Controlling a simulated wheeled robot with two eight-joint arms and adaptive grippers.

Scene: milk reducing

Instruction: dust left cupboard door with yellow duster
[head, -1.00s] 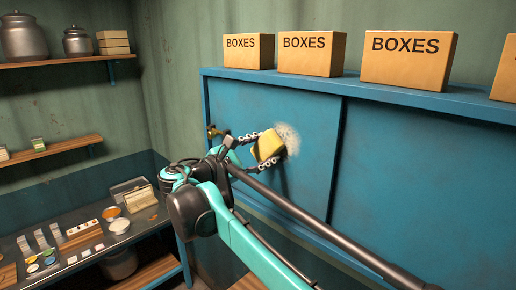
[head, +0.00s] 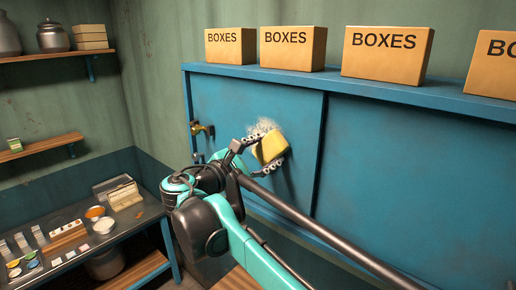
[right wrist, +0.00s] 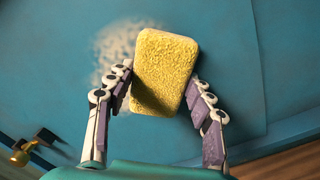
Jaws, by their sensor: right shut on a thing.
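The blue left cupboard door (head: 293,105) is closed and carries a pale dust patch (head: 262,126). My right gripper (head: 268,152) is shut on the yellow duster (head: 271,147), in front of the door at the patch's lower edge. In the right wrist view, the rough-surfaced duster (right wrist: 165,70) is tilted between the two jointed fingers. The dust (right wrist: 115,48) shows to its left, and the duster hides part of the door behind it. I cannot tell whether the duster touches the door. My left gripper is not in view.
A brass handle (head: 203,130) juts out at the door's left edge. Several cardboard boxes (head: 388,55) stand on the cupboard top. A metal table (head: 130,225) with a bin and small dishes is at lower left. Wooden shelves (head: 45,58) hang on the left wall.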

